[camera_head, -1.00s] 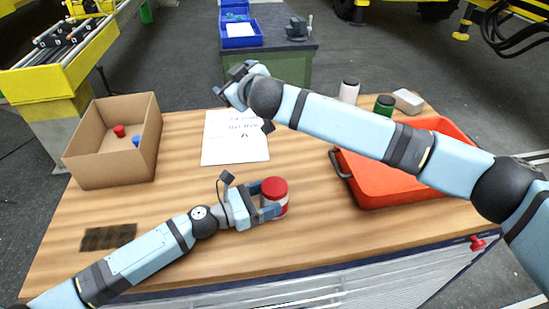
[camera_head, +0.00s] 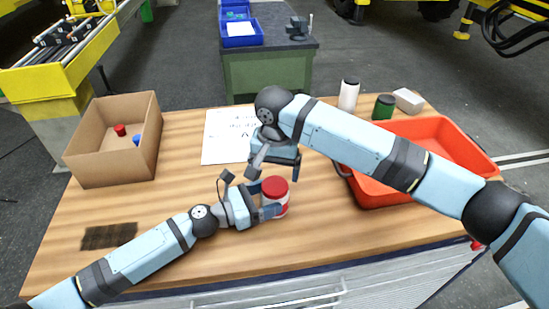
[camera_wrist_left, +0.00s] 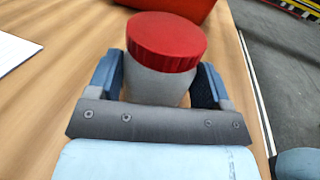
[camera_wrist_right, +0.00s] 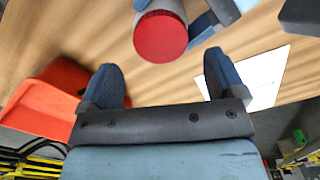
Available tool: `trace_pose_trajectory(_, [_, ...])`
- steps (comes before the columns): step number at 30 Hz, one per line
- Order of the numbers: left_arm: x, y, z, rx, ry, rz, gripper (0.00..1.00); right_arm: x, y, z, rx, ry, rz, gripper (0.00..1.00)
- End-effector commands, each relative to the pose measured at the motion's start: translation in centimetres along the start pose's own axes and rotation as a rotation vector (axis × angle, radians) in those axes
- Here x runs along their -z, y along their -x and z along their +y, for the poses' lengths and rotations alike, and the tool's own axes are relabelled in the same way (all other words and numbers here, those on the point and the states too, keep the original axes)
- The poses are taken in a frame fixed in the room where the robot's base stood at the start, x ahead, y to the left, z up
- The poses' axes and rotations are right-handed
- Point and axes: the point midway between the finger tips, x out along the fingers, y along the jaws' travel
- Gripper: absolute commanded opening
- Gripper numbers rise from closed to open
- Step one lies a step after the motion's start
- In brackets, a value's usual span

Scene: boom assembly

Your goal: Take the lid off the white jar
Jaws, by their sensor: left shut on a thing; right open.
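The white jar (camera_wrist_left: 155,88) with a red ribbed lid (camera_wrist_left: 167,40) stands upright on the wooden table. In the head view its lid (camera_head: 274,186) is on top. My left gripper (camera_head: 264,201) is shut on the jar's body from the left, below the lid, with one finger on each side. My right gripper (camera_head: 277,174) is open and empty, just behind and above the lid, fingers pointing down. In the right wrist view the lid (camera_wrist_right: 160,38) is beyond the open fingertips, apart from them.
A white paper (camera_head: 225,140) lies behind the grippers. An open cardboard box (camera_head: 115,160) stands left, holding a red and a blue piece. A red tray (camera_head: 440,140) is at right, under my right arm. A black-lidded bottle (camera_head: 348,97), green jar (camera_head: 383,108) and pale block (camera_head: 408,101) stand behind it.

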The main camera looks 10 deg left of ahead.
Motion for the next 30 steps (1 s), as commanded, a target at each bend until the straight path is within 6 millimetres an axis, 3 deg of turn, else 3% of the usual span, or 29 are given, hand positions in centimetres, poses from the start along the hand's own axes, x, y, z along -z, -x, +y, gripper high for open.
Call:
trace_pose_trajectory(9, [0.0,0.0,0.0,0.0,0.0,0.0,0.07,0.1,-4.2,0.0,0.0,0.001,0.002,0.89])
trace_pose_trajectory(20, [0.0,0.0,0.0,0.0,0.0,0.0,0.07,0.1,-5.0,-0.1,0.002,0.002,0.003,0.89])
trace_pose_trajectory(22, [0.0,0.0,0.0,0.0,0.0,0.0,0.07,0.1,-5.0,-0.1,0.002,0.002,0.003,0.79])
trace_pose_trajectory(27, [0.0,0.0,0.0,0.0,0.0,0.0,0.07,0.1,-5.0,-0.1,0.002,0.002,0.003,0.4])
trace_pose_trajectory(30, [0.0,0.0,0.0,0.0,0.0,0.0,0.07,0.1,-5.0,-0.1,0.002,0.002,0.004,0.38])
